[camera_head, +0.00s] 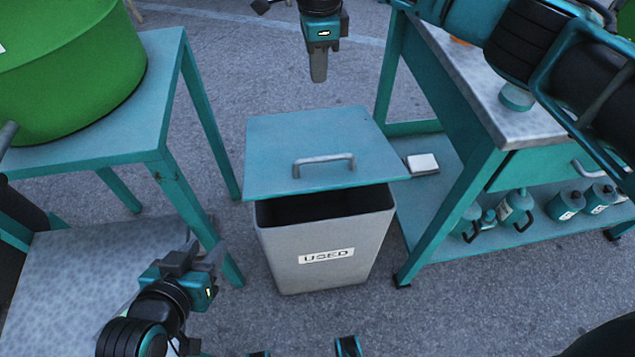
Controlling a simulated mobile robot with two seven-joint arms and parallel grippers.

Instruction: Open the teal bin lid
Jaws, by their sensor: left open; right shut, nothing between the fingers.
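The grey bin (325,262) labelled "USED" stands on the floor in the middle. Its teal lid (285,140), with a grey bar handle (324,160) near the front edge, is partly open. A dark gap shows between the lid's front edge and the bin's front rim. My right gripper (318,76) is shut and empty, pointing down beyond the lid's far edge in this view, apart from it. My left gripper (200,257) is open and empty at the lower left, apart from the bin and handle.
A teal table (165,70) with a green drum (75,75) stands left. A teal workbench (500,100) stands close on the right, with a white block (422,164) and several teal canisters (515,205) on its lower shelf. Floor beyond the bin is clear.

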